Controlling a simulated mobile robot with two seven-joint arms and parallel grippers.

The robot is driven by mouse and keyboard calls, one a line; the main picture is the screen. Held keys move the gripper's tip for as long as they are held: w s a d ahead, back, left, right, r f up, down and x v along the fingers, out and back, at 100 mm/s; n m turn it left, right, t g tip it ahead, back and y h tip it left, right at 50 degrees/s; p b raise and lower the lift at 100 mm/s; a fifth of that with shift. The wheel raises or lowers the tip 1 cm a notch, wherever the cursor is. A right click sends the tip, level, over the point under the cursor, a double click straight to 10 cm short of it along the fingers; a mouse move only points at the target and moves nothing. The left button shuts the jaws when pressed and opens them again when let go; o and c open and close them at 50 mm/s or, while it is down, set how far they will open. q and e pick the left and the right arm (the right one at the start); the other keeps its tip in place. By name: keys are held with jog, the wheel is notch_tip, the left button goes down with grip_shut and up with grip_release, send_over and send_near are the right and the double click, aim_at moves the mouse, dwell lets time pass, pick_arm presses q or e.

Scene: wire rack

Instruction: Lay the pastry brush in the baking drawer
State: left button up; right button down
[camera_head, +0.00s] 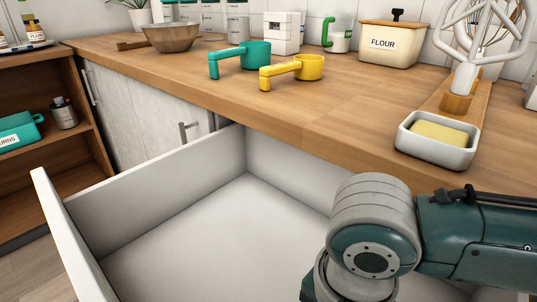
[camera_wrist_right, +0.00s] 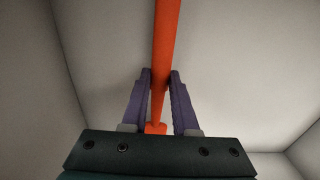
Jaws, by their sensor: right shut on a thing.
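The open white drawer (camera_head: 185,235) pulls out below the wooden counter, and its visible floor is bare. In the head view my right arm reaches over the drawer's right side, and its gripper is out of sight. In the right wrist view my right gripper (camera_wrist_right: 160,82) is shut on an orange bar (camera_wrist_right: 166,40), which I take to be the pastry brush's handle. White drawer walls surround it there. The brush's bristles are not visible. I cannot tell whether the brush touches the drawer floor. My left gripper is not in view.
On the counter (camera_head: 330,115) are teal (camera_head: 240,58) and yellow (camera_head: 295,70) measuring cups, a wooden bowl (camera_head: 171,37), a flour tin (camera_head: 390,43) and a white dish with a yellow block (camera_head: 438,140). An open shelf (camera_head: 45,165) stands at left.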

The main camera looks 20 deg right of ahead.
notch_tip(320, 180, down, 3)
jog(key=shift+r+b, duration=0.1)
jog(key=shift+b, duration=0.45)
jog(key=shift+r, duration=0.1)
jog(key=c, duration=0.7)
grip_release()
